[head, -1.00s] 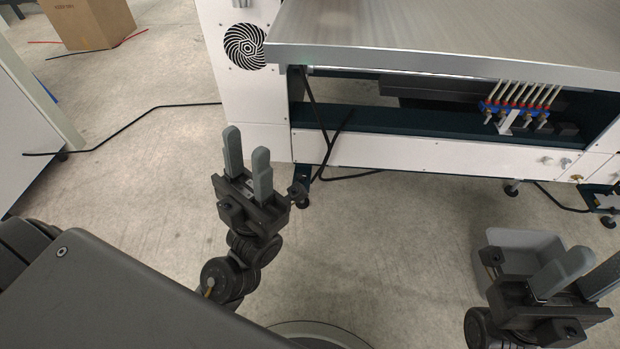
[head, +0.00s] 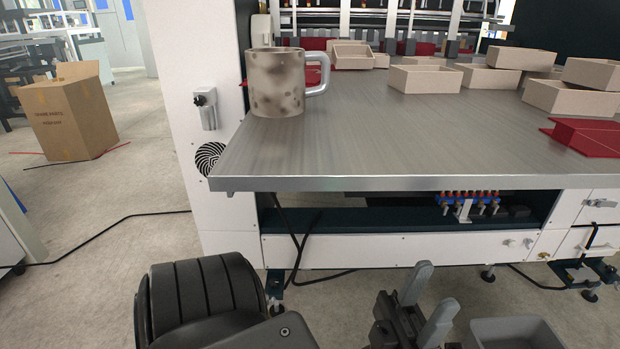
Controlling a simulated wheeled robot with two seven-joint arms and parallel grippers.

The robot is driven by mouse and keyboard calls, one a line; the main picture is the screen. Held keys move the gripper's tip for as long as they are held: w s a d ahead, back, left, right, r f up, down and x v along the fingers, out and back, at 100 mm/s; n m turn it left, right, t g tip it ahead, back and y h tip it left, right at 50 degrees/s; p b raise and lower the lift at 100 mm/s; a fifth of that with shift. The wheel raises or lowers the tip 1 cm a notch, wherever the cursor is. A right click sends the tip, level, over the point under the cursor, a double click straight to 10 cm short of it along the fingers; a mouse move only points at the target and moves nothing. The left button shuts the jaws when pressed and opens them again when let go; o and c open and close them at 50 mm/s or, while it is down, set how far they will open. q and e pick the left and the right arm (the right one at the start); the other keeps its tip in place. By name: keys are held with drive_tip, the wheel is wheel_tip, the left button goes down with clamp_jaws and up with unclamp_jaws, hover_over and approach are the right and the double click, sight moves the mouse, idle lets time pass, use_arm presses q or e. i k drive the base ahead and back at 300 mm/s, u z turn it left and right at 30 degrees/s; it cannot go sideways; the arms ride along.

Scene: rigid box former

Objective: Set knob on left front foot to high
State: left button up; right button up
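The machine's left front foot (head: 275,291) is a small dark foot under the left end of the white front panel. Its lower part is close to my dark arm link, and no knob setting can be read on it. My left gripper (head: 430,297) is low in the head view, right of that foot and in front of the machine. Its two grey fingers are apart with nothing between them. My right gripper is not in view.
Other feet show at the middle (head: 488,274) and right (head: 590,293). A metal table (head: 350,150) overhangs above, bearing a mug (head: 284,84) and several beige boxes (head: 425,78). A grey bin (head: 515,334) is right of my gripper. A black cable (head: 295,250) hangs near the left foot.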

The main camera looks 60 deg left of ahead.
sight(273, 282)
drive_tip(key=k, duration=0.65)
drive_tip(key=u, duration=0.9)
drive_tip(key=i, duration=0.5)
drive_tip(key=z, duration=0.05)
